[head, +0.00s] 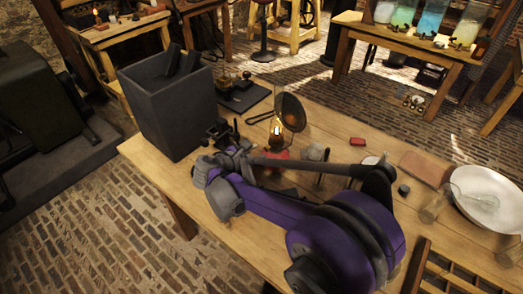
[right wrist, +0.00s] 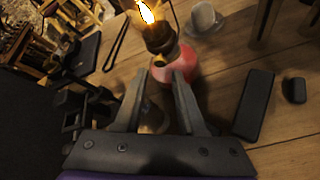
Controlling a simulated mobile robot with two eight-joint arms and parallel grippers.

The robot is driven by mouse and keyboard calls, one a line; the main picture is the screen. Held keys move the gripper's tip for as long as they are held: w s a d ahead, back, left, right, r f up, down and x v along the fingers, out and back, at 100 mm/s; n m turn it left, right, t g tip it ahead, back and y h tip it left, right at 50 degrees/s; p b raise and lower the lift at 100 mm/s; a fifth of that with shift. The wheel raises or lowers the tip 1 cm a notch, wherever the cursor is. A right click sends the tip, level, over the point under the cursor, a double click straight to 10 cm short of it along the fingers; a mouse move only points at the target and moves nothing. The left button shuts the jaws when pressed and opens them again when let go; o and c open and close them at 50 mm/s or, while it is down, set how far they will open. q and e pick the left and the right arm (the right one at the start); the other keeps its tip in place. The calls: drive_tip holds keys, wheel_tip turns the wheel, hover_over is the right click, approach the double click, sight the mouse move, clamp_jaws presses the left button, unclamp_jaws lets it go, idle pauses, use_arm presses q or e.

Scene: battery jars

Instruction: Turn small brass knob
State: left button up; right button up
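An oil lamp with a lit flame, glass chimney and red base (head: 277,133) stands on the wooden table in the head view. A round dark reflector disc is beside its chimney. In the right wrist view the lamp's brass-coloured burner (right wrist: 159,38) and pink-red base show straight ahead. My right gripper (head: 245,148) is just left of the lamp in the head view. In the right wrist view my right gripper (right wrist: 160,78) is open, its fingers apart in front of the lamp base. My left gripper is not in view.
A tall dark bin (head: 170,110) stands at the table's left end. A black tray (head: 243,97) lies behind. A small cup (right wrist: 203,18), a long dark block (right wrist: 254,106) and a white plate (head: 487,200) are to the right.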

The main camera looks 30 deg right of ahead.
drive_tip(key=v, duration=0.6)
idle(0.3)
drive_tip(key=s+a+f+m+y+p, duration=0.1)
drive_tip(key=s+a+m+y+p, duration=0.1)
drive_tip(key=s+m+y, duration=0.3)
drive_tip(key=s+a+f+m+y+p, duration=0.1)
drive_tip(key=s+a+m+y+p, duration=0.2)
drive_tip(key=s+m, duration=0.9)
drive_tip(key=s+y, duration=0.3)
drive_tip(key=s, duration=0.3)
drive_tip(key=shift+s+a, duration=0.35)
drive_tip(key=shift+a, duration=0.05)
drive_tip(key=shift+d+f, duration=0.1)
